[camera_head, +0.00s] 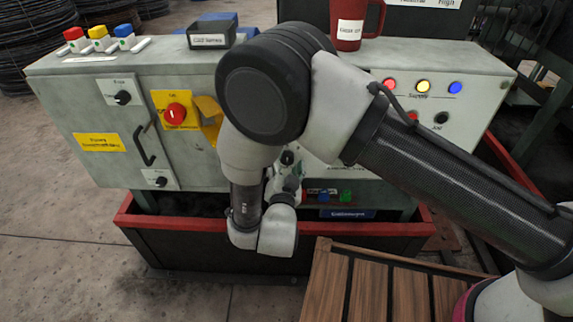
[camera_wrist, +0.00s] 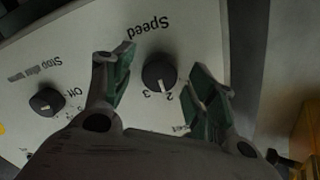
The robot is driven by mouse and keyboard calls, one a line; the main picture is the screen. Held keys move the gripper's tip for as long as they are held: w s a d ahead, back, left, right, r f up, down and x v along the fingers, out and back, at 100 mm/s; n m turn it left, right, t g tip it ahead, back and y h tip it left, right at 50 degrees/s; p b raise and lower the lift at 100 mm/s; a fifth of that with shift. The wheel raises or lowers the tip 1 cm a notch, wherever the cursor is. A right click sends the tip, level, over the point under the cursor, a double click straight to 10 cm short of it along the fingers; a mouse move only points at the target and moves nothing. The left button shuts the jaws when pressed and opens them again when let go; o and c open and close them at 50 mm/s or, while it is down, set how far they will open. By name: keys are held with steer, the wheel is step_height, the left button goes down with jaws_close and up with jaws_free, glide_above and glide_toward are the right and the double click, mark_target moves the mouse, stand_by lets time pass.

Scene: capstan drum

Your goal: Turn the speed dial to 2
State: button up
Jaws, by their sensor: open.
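The speed dial (camera_wrist: 160,72) is a round black knob with a white pointer line, on a pale panel under an upside-down "Speed" label (camera_wrist: 148,25) in the wrist view. Its pointer faces the lower edge of the picture, between the numbers 3 and 2; I cannot tell exactly where it sits. My gripper (camera_wrist: 160,60) is open, with one green-padded finger on each side of the dial. Clear gaps show between the fingers and the knob. In the head view my arm hides most of the gripper and the panel around it.
A "Stop after turns" knob (camera_wrist: 47,101) sits left of the dial in the wrist view. In the head view, the cabinet carries a red emergency-style knob (camera_head: 175,113), a black handle (camera_head: 145,146) and lamps (camera_head: 422,86). A red mug (camera_head: 350,30) stands on top.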

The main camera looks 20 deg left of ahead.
steer(key=s+d, duration=0.2)
steer(key=s, duration=0.9)
steer(key=shift+s+d+r, duration=0.2)
steer(key=shift+s+r, duration=0.05)
steer(key=shift+s, duration=0.15)
